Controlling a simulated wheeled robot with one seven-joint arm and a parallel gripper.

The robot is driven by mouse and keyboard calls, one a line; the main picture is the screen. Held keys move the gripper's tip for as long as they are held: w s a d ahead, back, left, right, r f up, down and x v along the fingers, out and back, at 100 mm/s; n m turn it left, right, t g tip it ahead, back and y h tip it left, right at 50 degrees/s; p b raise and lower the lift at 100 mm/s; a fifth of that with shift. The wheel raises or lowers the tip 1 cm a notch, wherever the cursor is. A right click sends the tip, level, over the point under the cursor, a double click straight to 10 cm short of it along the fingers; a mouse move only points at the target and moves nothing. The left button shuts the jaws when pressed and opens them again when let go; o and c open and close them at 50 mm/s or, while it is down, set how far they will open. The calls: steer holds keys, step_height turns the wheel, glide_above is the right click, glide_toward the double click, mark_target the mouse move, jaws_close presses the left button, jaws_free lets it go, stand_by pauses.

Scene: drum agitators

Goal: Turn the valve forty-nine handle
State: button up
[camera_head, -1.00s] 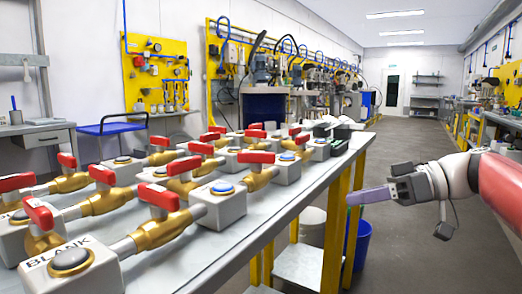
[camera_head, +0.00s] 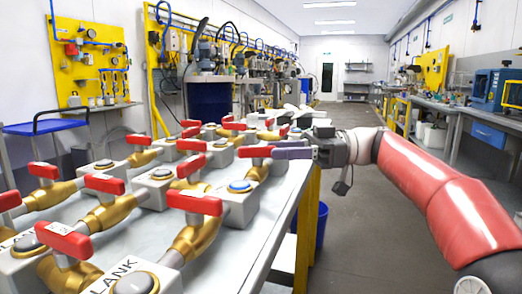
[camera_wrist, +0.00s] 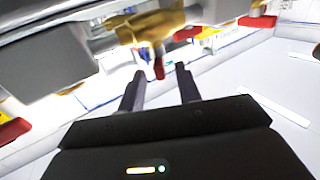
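Several brass valves with red handles stand in rows on the bench in the head view. No label reading forty-nine can be made out. One red handle (camera_head: 256,151) on a brass valve (camera_head: 257,171) at the bench's right side is just left of my gripper (camera_head: 277,153). In the wrist view my gripper (camera_wrist: 160,74) is open, its two dark fingers apart. A red handle (camera_wrist: 158,67) shows between or just beyond the fingertips, below a brass valve body (camera_wrist: 150,26). Contact cannot be told.
The grey bench (camera_head: 236,262) carries grey boxes with round buttons; a front box is lettered "LANK", partly cut off. A box with a blue button (camera_head: 240,187) stands close to the nearby valve. A blue bin (camera_head: 321,226) stands beside the bench. The aisle floor at right is clear.

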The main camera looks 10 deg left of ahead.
mark_target(266, 151)
steer(key=shift+x, duration=1.8)
jaws_close()
